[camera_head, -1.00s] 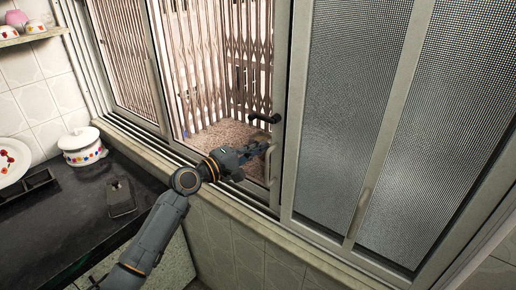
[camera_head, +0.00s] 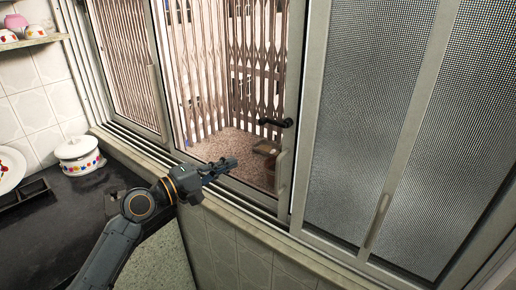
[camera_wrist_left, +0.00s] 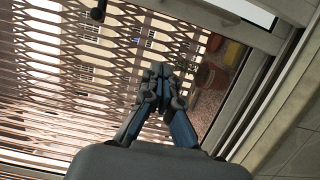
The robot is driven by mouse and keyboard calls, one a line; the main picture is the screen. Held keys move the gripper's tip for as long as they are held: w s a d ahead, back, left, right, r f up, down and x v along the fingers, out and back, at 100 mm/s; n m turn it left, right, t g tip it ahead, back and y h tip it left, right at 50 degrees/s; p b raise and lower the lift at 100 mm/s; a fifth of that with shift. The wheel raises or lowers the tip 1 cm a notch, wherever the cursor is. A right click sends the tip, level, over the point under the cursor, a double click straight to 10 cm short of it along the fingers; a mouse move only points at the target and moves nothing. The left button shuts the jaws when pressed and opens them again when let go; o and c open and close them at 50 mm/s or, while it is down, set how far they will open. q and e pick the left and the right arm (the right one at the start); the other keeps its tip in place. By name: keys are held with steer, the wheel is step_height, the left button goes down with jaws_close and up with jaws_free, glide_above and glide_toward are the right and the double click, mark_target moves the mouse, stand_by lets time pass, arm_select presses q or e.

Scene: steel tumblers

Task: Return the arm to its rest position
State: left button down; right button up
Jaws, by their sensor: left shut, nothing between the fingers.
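My left gripper (camera_head: 228,163) is in front of the window opening in the head view, its fingers pointing right, shut and empty. In the left wrist view my left gripper (camera_wrist_left: 162,70) has its fingertips together with nothing between them. The arm comes in from the lower left, over the counter's edge. The gripper is apart from the window's pale handle (camera_head: 283,170), which is to its right. My right gripper is not in view.
The black counter (camera_head: 60,225) at left holds a white lidded pot (camera_head: 80,155), a plate (camera_head: 10,168) and a dark rack (camera_head: 25,193).

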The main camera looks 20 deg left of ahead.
arm_select(q)
steer(key=s+d+f+m+g+y, duration=0.2)
steer(key=s+d+f+m+g, duration=0.15)
steer(key=s+f, duration=0.55)
steer(key=s+d+f+m+g+y, duration=0.25)
steer(key=s+d+f+m, duration=0.3)
steer(key=f, duration=0.65)
steer(key=s+a+f+m+g+y, duration=0.2)
steer(key=s+f+g, duration=0.1)
steer(key=s, duration=0.6)
steer(key=s+a+f+m+g+y, duration=0.1)
steer(key=s+f+m+g+y, duration=0.25)
steer(key=s, duration=0.55)
step_height(320, 180, down, 27)
steer(key=s, duration=0.1)
steer(key=s+a+f+g, duration=0.1)
steer(key=s+a+f, duration=0.2)
steer(key=s+f, duration=1.3)
steer(key=shift+s+f+g, duration=0.15)
steer(key=shift+s+g, duration=0.15)
steer(key=shift+g, duration=0.05)
